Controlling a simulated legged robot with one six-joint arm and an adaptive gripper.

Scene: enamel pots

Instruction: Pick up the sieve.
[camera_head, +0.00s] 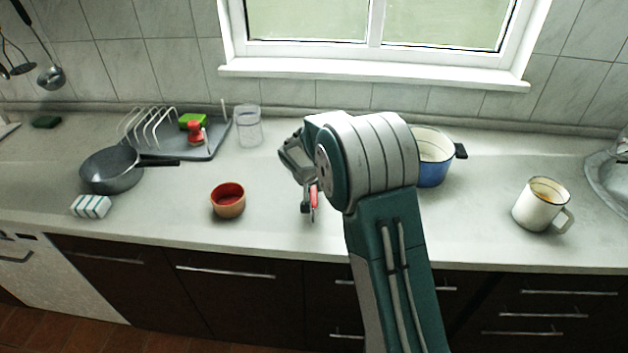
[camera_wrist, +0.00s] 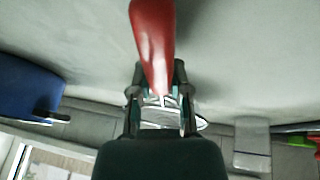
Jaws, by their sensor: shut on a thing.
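The sieve's red handle (camera_wrist: 152,40) runs up the middle of the wrist view, with a metal part at its lower end. A silvery rounded part (camera_wrist: 203,123) shows behind my fingers there. My gripper (camera_wrist: 160,82) is shut on the sieve, with one finger on each side of it. In the head view my gripper (camera_head: 309,203) is near the middle of the counter, and a bit of red handle (camera_head: 315,196) shows beside it. My arm hides most of the sieve there. I cannot tell whether it touches the counter.
A blue pot (camera_head: 435,172) stands close right of my wrist, and a white mug (camera_head: 538,208) farther right. A red-brown bowl (camera_head: 228,206), clear glass (camera_head: 248,127), dish rack tray (camera_head: 205,150), grey pan (camera_head: 108,178) and striped sponge (camera_head: 91,206) are left. The front counter is clear around my gripper.

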